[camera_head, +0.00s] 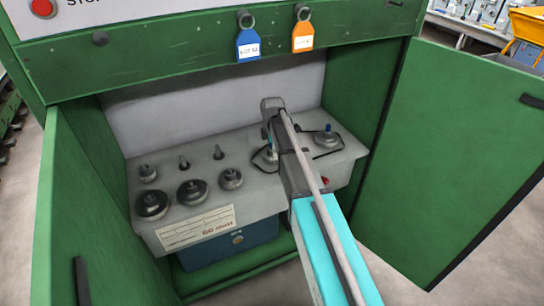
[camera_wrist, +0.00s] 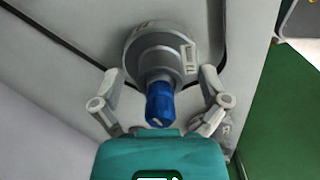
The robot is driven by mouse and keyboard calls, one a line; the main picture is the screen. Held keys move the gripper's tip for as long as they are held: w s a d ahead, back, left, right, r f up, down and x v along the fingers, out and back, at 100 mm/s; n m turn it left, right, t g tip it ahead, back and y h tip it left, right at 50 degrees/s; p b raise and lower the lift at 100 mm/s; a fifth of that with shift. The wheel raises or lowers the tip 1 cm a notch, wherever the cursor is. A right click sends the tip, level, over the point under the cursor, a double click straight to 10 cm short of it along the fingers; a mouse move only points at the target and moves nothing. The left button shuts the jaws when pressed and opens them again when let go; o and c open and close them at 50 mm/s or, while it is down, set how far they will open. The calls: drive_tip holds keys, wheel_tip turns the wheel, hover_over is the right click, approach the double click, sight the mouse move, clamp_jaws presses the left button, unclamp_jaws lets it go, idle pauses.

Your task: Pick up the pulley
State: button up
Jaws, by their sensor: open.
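In the wrist view, a grey round part with a stepped collar (camera_wrist: 155,52) carries a blue knob (camera_wrist: 159,104). My gripper (camera_wrist: 160,85) is open, with one finger on each side of it; contact is not visible. In the head view, my arm hides most of my gripper and part of a grey disc with a blue top (camera_head: 270,152). A similar blue-topped disc (camera_head: 327,139) stands to its right. Dark wheel-like parts (camera_head: 152,204), (camera_head: 193,192) and (camera_head: 231,178) stand at the shelf's left. I cannot tell for certain which part is the pulley.
The parts stand on a grey shelf (camera_head: 160,237) inside a green cabinet. Its open doors flank it on the left (camera_head: 85,215) and right (camera_head: 455,150). A green beam with blue (camera_head: 248,42) and orange (camera_head: 303,36) tags overhangs. Thin pegs (camera_head: 184,162) stand behind the wheels.

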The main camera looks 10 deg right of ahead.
clamp_jaws()
idle(0.6)
drive_tip(key=shift+r, duration=0.15)
wheel_tip(320, 180, up, 10)
drive_tip(key=p, duration=1)
drive_tip(key=shift+f, duration=0.2)
drive_tip(key=shift+a, duration=0.1)
idle(0.6)
